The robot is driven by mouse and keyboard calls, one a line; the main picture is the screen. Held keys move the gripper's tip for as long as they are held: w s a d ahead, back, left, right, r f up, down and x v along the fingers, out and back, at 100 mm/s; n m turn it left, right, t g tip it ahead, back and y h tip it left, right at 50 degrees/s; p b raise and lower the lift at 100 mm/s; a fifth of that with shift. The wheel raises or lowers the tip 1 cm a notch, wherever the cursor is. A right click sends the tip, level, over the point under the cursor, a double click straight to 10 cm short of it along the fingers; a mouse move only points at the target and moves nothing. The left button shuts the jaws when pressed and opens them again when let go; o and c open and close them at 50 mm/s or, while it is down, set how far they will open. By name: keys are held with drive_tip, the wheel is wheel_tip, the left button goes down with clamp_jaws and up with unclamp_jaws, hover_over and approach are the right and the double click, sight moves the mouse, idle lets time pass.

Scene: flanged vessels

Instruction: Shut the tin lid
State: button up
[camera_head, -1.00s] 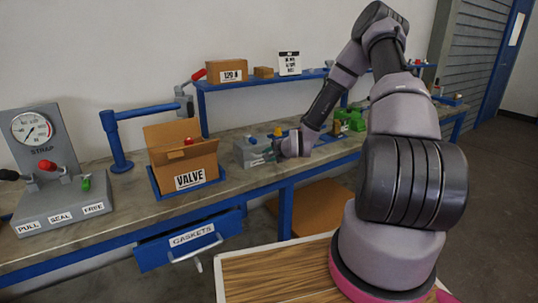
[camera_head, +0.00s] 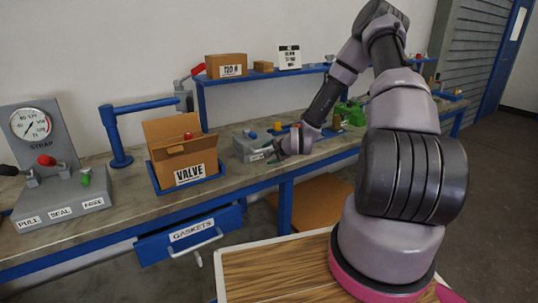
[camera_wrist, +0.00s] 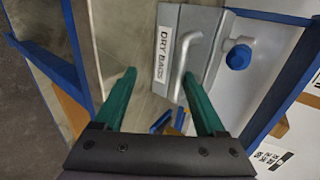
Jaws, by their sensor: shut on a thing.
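The tin is a grey box (camera_head: 252,148) on the workbench, right of the VALVE carton. How far the lid is open is unclear.
The VALVE carton (camera_head: 181,150) stands left of the tin in a blue tray. A gauge stand (camera_head: 58,175) is at the far left. The GASKETS drawer (camera_head: 188,235) juts out below the bench. A blue shelf (camera_head: 230,84) with boxes runs behind.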

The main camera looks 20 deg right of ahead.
drive_tip(key=shift+s+d+f, duration=0.1)
drive_tip(key=shift+s+f, duration=0.05)
drive_tip(key=shift+s, duration=0.05)
drive_tip(key=v, duration=1)
drive_tip(key=shift+s+r, duration=0.15)
drive_tip(key=shift+r, duration=0.15)
drive_tip(key=s+d+r+n+g+h, duration=0.15)
drive_tip(key=s+r+n, duration=0.25)
drive_tip(key=r, duration=0.6)
drive_tip(key=s+d+r+n+g+h, duration=0.1)
drive_tip(key=s+r+n+g+h, duration=0.2)
drive_tip(key=r, duration=0.7)
drive_tip(key=s+a+r+n+y, duration=0.1)
drive_tip(key=s+a+r, duration=0.1)
drive_tip(key=s+r, duration=0.5)
drive_tip(key=s+a+r+n+t+y, duration=0.1)
drive_tip(key=s+a+r+n+y, duration=0.1)
drive_tip(key=s+r, duration=0.5)
drive_tip(key=s, duration=0.6)
drive_tip(key=shift+s+a+r, duration=0.3)
drive_tip(key=shift+s+r, duration=0.1)
